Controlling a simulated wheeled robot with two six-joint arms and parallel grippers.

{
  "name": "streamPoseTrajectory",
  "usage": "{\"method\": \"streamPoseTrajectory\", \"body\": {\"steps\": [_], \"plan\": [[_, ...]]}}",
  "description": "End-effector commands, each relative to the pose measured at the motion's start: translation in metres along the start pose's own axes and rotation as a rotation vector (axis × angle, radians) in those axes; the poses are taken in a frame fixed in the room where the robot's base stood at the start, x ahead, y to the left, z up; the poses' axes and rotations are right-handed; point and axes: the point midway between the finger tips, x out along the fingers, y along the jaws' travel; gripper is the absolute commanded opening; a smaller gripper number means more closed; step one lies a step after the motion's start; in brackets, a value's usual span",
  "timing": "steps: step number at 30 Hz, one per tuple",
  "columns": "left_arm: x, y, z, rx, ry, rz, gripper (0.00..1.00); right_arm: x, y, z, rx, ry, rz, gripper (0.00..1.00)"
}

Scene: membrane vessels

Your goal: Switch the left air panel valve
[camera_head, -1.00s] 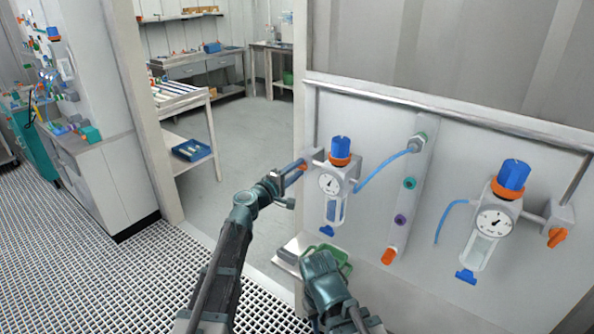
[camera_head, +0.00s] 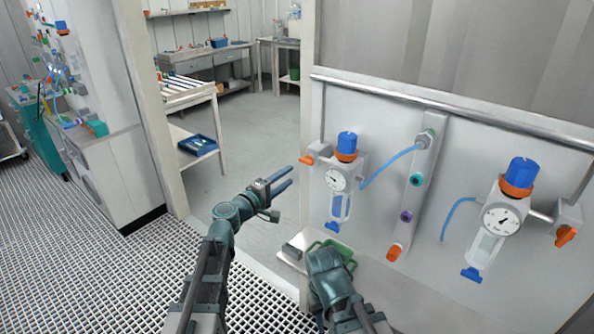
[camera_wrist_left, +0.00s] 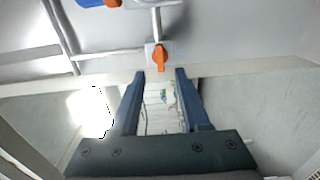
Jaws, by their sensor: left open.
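The left air panel valve has an orange handle (camera_head: 307,160) on a pale block at the panel's left edge. The handle points left in the head view. In the wrist view the orange handle (camera_wrist_left: 160,57) is beyond the fingertips, centred between them. My left gripper (camera_head: 290,177) is open and empty, just left of and below the handle, apart from it. Its two blue-grey fingers also show in the wrist view (camera_wrist_left: 160,73).
Beside the valve is a blue-knobbed regulator with gauge (camera_head: 336,180). A manifold strip (camera_head: 413,190) and a second regulator (camera_head: 497,220) with an orange valve (camera_head: 566,236) are to the right. A doorway opens left.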

Motion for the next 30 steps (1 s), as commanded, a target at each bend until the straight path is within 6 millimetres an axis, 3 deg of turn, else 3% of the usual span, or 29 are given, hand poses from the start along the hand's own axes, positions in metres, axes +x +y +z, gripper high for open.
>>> {"method": "streamPoseTrajectory", "body": {"steps": [3, 9, 24, 28, 30], "plan": [[-0.026, 0.0, 0.001, 0.001, 0.002, 0.0, 0.46, 0.0, 0.0, 0.0, 0.0, 0.0, 0.0, 0.35], [-0.047, 0.0, 0.001, 0.001, 0.001, 0.0, 0.46, 0.0, 0.0, 0.0, 0.0, 0.0, 0.0, 0.35], [-0.052, -0.002, 0.002, 0.009, -0.007, -0.008, 0.46, 0.0, 0.0, 0.0, 0.0, 0.0, 0.0, 0.35], [-0.054, -0.02, 0.022, 0.092, -0.075, -0.088, 0.46, 0.0, 0.0, 0.0, 0.0, 0.0, 0.0, 0.35], [-0.059, -0.042, 0.041, 0.178, -0.146, -0.181, 0.46, 0.0, 0.0, 0.0, 0.0, 0.0, 0.0, 0.35]]}}
